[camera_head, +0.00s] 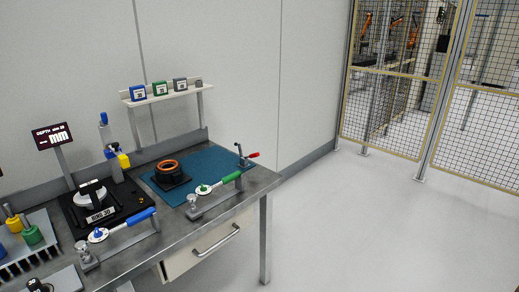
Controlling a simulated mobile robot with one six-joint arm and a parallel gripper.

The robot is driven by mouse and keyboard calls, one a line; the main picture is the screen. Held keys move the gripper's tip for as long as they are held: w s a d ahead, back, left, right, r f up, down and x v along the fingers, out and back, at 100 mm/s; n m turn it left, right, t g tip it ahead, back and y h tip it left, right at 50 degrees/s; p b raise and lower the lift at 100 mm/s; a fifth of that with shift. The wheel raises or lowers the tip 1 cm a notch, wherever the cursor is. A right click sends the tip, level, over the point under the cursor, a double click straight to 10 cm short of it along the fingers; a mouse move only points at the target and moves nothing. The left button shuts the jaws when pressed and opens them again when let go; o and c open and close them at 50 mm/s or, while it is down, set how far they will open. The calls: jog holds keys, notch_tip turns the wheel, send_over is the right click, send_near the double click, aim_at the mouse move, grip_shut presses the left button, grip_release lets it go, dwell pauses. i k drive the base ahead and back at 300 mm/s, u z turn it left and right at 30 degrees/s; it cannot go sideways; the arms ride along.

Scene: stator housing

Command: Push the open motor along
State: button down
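The open motor appears to be the round dark part with a copper-orange ring (167,170) on a dark square base. It stands upright on the teal mat (219,163) at the right of the workbench. Nothing is seen touching it from above. My gripper is not in view, so its state is hidden.
A black fixture (95,205) with a blue-handled tool (128,222) is to the left. The floor right of the bench is clear up to the mesh fence (400,90).

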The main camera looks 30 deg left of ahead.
aim_at(170, 175)
jog(key=u, duration=0.4)
jog(key=i, duration=1.45)
jog(key=u, duration=1.9)
jog(key=i, duration=1.5)
jog(key=u, duration=0.7)
